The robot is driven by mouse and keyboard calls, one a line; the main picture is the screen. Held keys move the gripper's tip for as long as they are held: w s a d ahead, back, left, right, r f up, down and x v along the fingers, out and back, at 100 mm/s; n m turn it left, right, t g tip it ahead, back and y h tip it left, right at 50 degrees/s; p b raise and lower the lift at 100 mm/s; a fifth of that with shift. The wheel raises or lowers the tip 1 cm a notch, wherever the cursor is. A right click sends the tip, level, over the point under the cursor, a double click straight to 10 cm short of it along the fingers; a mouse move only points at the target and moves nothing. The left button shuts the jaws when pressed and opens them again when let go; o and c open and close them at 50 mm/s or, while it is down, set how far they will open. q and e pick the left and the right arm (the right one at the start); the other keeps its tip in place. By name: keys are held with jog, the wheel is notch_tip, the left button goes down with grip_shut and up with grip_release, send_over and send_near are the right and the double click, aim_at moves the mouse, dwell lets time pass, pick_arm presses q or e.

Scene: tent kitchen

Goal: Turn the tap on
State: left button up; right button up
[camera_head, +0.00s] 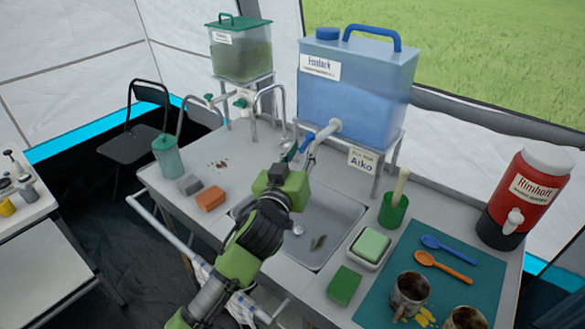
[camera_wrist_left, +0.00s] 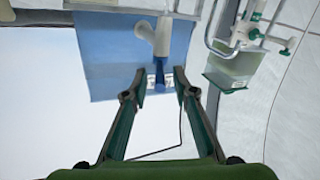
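A white tap (camera_head: 325,132) with a blue lever (camera_head: 306,142) sticks out from the front of the blue water tank (camera_head: 350,95), above the sink (camera_head: 330,215). My left gripper (camera_head: 298,152) is just in front of this tap. In the left wrist view the gripper (camera_wrist_left: 160,73) is open, with its two fingers apart. The blue lever (camera_wrist_left: 159,72) appears between the fingertips there, below the white tap body (camera_wrist_left: 157,38); contact cannot be told. My right gripper is not in view.
A green-lidded tank (camera_head: 240,55) with its own tap stands behind left. A curved metal faucet (camera_head: 270,95) rises nearby. A green cup (camera_head: 168,157), an orange brick (camera_head: 211,198), a green brush pot (camera_head: 393,208) and a red water jug (camera_head: 527,195) stand around the counter.

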pick_arm(q)
jog(key=v, duration=0.9)
jog(key=shift+s, duration=0.1)
